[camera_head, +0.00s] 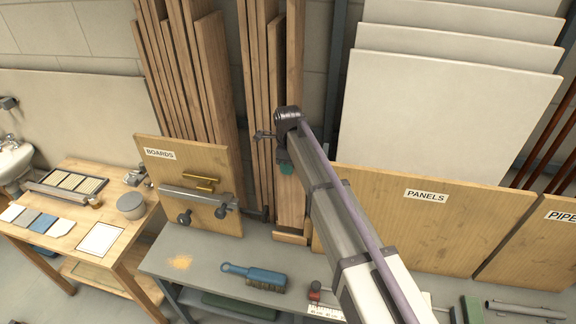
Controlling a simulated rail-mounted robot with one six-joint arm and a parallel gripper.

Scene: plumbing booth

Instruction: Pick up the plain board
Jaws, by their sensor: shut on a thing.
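Tall bare wooden boards stand on end in the middle bay, behind the grey bench. The plain board (290,206) is the front one on the right of this group, upright, with its lower end near a small wooden ledge. My gripper (286,167) is at this board's face, partway up, shut on it. My wrist and forearm hide part of the board and most of the fingers, so the exact grip is not clear.
More boards (213,90) lean behind the "BOARDS" front (218,165) at left. Large pale panels (440,115) stand behind the "PANELS" front (465,235) at right. A blue brush (256,275) lies on the grey bench (215,257). A wooden table (62,228) is at left.

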